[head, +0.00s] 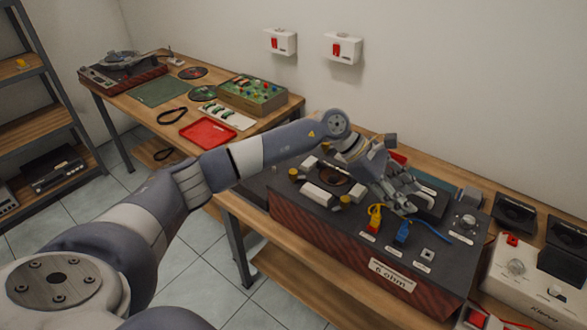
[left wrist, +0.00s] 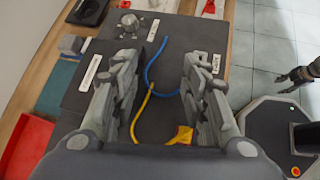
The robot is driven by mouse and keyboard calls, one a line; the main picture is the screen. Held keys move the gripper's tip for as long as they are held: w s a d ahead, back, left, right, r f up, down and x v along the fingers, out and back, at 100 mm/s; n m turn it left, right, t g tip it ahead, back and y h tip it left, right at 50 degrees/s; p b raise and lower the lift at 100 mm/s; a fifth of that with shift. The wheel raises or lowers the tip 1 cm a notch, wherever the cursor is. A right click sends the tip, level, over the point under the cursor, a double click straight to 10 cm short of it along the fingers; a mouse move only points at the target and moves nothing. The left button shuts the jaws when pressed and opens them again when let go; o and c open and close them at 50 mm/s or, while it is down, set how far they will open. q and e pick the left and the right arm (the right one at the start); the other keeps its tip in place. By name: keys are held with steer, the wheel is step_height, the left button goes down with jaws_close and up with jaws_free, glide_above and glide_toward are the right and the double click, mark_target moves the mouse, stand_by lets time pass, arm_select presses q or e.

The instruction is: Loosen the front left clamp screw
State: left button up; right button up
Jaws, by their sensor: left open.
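The dark box with a "6 ohm" plate (head: 391,275) lies on the wooden bench. Near its front edge are a yellow terminal (head: 374,218) and, to its right, a blue terminal (head: 402,233); I cannot make out which screw is the front left clamp screw. My left gripper (head: 400,197) is open and empty above the box, just behind these terminals. In the left wrist view a yellow wire (left wrist: 139,115) and a blue wire (left wrist: 149,75) show between its fingers (left wrist: 163,75). The yellow terminal (left wrist: 183,135) is partly hidden there. A dark gripper, seemingly my right (left wrist: 297,76), hangs at that view's right edge; its jaws are unclear.
A white device (head: 520,275) and black trays (head: 513,213) stand right of the box. Another bench holds a red tray (head: 208,132), a green-topped box (head: 253,94) and a turntable (head: 122,72). Shelves stand at far left. Two red-switch boxes (head: 342,48) hang on the wall.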

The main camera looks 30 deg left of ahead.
arm_select(q)
steer(key=w+a+m+g+y, duration=0.15)
steer(key=a+y, duration=0.35)
steer(key=a, duration=1)
step_height(320, 180, up, 4)
steer(key=g+y, duration=0.1)
steer(key=y, duration=0.4)
glide_above(293, 171)
step_height(293, 171, down, 9)
steer(key=p, duration=0.3)
steer(key=shift+f, duration=0.75)
jaws_close()
